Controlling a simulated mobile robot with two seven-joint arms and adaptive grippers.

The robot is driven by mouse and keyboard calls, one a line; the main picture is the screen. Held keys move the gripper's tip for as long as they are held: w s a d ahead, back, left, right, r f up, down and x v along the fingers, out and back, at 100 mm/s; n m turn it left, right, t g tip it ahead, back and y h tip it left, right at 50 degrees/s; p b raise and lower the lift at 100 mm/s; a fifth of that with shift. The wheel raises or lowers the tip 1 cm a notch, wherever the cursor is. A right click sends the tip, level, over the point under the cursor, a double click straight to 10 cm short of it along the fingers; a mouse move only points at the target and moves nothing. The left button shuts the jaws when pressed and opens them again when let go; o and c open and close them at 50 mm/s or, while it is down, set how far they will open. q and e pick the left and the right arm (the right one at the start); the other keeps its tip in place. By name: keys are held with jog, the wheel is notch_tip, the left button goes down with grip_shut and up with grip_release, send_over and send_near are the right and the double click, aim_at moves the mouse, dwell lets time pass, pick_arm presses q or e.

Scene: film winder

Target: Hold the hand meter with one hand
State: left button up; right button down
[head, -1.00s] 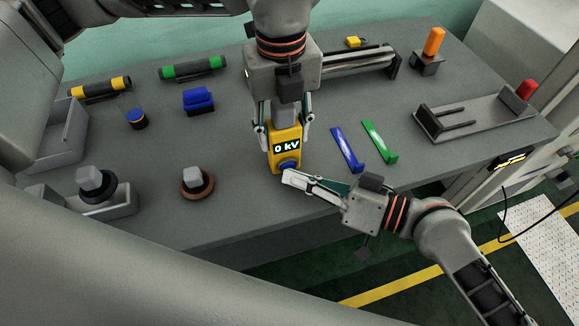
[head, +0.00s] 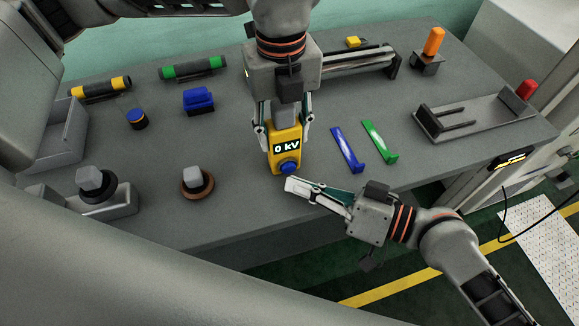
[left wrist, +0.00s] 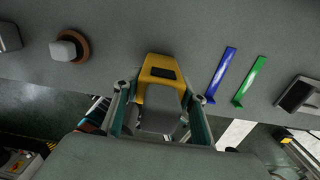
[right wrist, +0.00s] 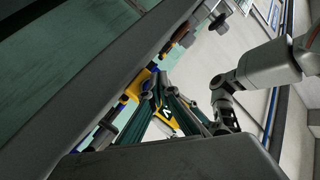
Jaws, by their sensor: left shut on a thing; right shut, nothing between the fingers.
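The yellow hand meter (head: 285,137) has a dark display reading "0 kV" and a blue round button (head: 288,168) at its near end. My left gripper (head: 284,125) comes down from above and is shut on the meter, one finger on each side. The meter's yellow body (left wrist: 160,70) also shows between the fingers in the left wrist view. My right gripper (head: 290,186) is shut and empty, just below and apart from the blue button. In the right wrist view, yellow parts show beyond its fingers, but details are hard to make out.
A blue strip (head: 348,150) and a green strip (head: 380,142) lie to the right of the meter. A brown-ringed knob (head: 196,182) stands to its left. A blue block (head: 198,100) and a grey tray (head: 470,118) are farther off. The table's front edge is near my right gripper.

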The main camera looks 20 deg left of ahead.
aim_at(310, 211)
jog(key=shift+s+d, duration=0.7)
jog(key=shift+s, duration=0.35)
jog(key=shift+s+d, duration=0.7)
jog(key=shift+s, duration=0.3)
pick_arm(q)
jog(key=o, duration=1.2)
jog(key=shift+c, duration=0.2)
